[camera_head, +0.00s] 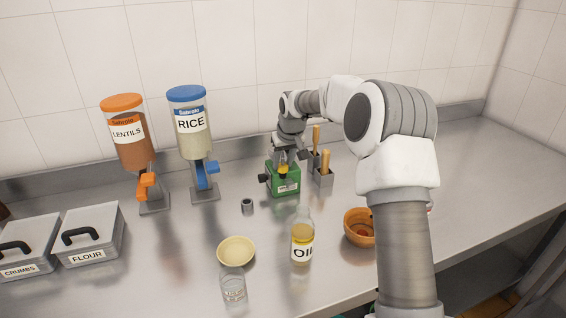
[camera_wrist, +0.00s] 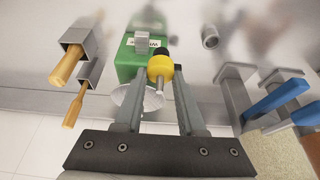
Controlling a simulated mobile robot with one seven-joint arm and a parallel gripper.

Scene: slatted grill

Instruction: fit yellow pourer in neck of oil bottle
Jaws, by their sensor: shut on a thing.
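The yellow pourer (camera_wrist: 160,66) with a dark tip and a metal stem sits between the fingers of my gripper (camera_wrist: 157,88), which is shut on it. In the head view my gripper (camera_head: 284,155) is at the back of the counter over the green box, and a bit of the yellow pourer (camera_head: 283,169) shows below it. The oil bottle (camera_head: 302,246), clear with yellow oil and an "OIL" label, stands upright nearer the front, its neck uncovered. The bottle is not in the wrist view.
A green box (camera_head: 284,181) stands under my gripper, beside steel holders (camera_head: 324,180) with wooden-handled tools. A small metal cylinder (camera_head: 247,206), a cream bowl (camera_head: 236,250), a glass (camera_head: 233,286) and an orange bowl (camera_head: 358,226) surround the bottle. Rice (camera_head: 192,130) and lentil (camera_head: 128,140) dispensers stand left.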

